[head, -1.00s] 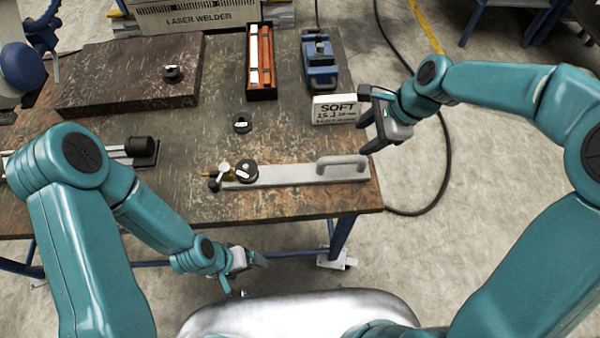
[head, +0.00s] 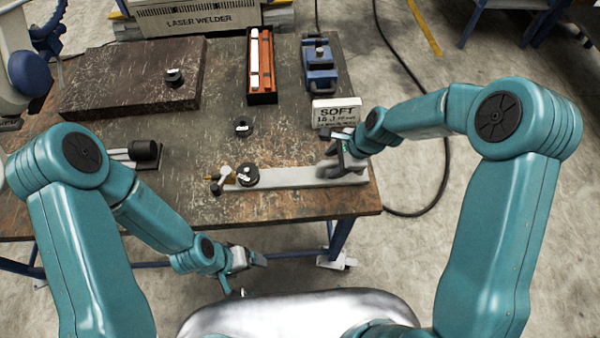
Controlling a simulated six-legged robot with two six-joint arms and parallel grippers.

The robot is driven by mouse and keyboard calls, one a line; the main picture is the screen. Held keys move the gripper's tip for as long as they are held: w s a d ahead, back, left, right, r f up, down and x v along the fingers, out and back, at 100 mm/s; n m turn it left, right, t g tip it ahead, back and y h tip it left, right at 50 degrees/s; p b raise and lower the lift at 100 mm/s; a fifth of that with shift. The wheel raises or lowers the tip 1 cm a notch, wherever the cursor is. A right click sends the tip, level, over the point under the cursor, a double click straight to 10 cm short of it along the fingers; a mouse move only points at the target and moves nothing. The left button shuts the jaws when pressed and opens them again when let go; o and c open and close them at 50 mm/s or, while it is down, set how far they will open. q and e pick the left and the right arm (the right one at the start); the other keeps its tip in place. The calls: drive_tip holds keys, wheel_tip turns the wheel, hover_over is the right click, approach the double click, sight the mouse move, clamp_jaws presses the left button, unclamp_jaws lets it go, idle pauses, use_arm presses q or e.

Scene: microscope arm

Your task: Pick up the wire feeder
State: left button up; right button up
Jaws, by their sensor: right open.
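The wire feeder (head: 290,178) is a long grey bar lying flat near the table's front edge. Its left end carries a black spool, a small white disc and a brass tip. A raised handle at its right end is now partly hidden by my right gripper (head: 343,160). The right gripper is open, with its fingers at the handle; I cannot tell whether they touch it. My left gripper (head: 258,260) hangs in front of the table, below its front edge, away from the feeder. Its jaw opening is too small to make out.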

drive_tip(key=shift+s, duration=0.1)
drive_tip(key=shift+r, duration=0.1)
drive_tip(key=c, duration=0.3)
clamp_jaws()
idle(0.8)
